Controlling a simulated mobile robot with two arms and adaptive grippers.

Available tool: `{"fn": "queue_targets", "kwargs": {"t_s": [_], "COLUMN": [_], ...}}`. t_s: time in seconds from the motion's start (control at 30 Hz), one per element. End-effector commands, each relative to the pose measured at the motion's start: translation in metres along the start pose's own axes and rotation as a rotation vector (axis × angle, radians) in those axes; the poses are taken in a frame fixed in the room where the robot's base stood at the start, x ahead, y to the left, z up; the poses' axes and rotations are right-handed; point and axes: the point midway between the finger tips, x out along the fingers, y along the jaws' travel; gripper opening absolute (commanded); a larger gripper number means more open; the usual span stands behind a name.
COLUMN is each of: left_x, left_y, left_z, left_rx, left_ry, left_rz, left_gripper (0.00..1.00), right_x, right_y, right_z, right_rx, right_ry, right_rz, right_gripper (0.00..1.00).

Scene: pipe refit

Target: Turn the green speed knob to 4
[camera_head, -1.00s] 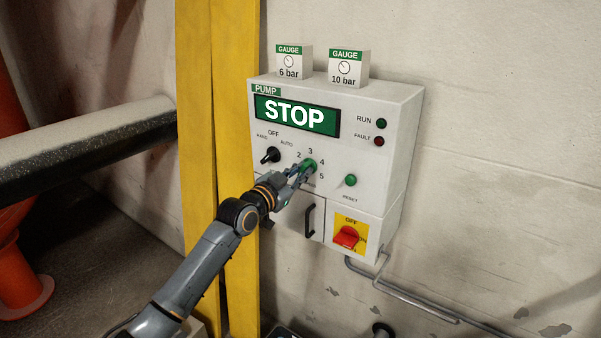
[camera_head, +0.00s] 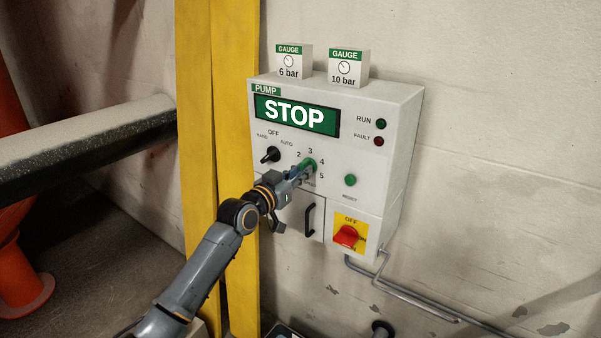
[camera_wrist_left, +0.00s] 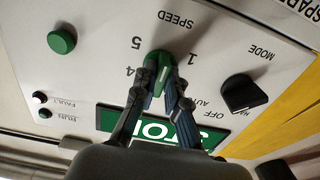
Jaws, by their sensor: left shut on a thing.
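My left gripper (camera_head: 304,170) is shut on the knob. The left wrist view shows the panel upside down, with the two fingertips (camera_wrist_left: 160,82) on either side of the green knob (camera_wrist_left: 157,59). The fingers hide part of the dial, and I cannot tell for sure which number the knob points to. My right gripper is not in view.
The black mode knob (camera_head: 270,155) is left of the speed knob and the green reset button (camera_head: 350,180) is to its right. The display (camera_head: 297,115) reads STOP. A red switch (camera_head: 346,236) and a black handle (camera_head: 310,219) are below. A yellow post (camera_head: 235,110) stands left.

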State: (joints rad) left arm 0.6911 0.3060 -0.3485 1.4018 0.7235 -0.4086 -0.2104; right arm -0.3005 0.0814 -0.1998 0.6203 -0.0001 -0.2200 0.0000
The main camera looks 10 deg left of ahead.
Motion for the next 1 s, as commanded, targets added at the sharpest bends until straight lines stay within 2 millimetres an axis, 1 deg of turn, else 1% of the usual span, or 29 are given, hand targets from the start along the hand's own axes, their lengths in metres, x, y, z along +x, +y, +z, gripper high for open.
{"fn": "queue_targets", "kwargs": {"t_s": [0.2,0.23,0.27,0.3,0.33,0.63,0.73,0.87,1.0], "left_x": [0.000,0.000,0.000,0.000,0.000,-0.001,-0.005,-0.020,-0.047], "left_y": [0.000,0.000,0.000,0.000,0.000,0.000,0.000,0.000,0.000], "left_z": [0.002,0.002,0.002,0.002,0.002,0.001,0.001,0.002,0.002], "left_rx": [0.001,0.001,0.001,0.001,0.001,0.002,0.002,0.002,0.003], "left_ry": [-0.004,-0.004,-0.004,-0.004,-0.004,-0.001,-0.002,-0.001,-0.003], "left_rz": [0.000,0.001,0.000,0.000,0.000,0.000,0.000,0.001,0.000], "left_gripper": [0.00,0.16,0.22,0.30,0.35,0.35,0.35,0.35,0.35], "right_x": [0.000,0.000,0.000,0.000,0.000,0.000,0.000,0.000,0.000], "right_y": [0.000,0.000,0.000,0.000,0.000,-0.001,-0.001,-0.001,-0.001], "right_z": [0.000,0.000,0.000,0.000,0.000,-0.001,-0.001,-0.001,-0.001], "right_rx": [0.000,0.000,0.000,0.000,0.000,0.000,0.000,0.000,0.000], "right_ry": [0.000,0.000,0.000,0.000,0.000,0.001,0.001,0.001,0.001], "right_rz": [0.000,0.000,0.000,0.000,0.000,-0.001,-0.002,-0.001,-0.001], "right_gripper": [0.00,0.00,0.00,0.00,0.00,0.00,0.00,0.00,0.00]}}
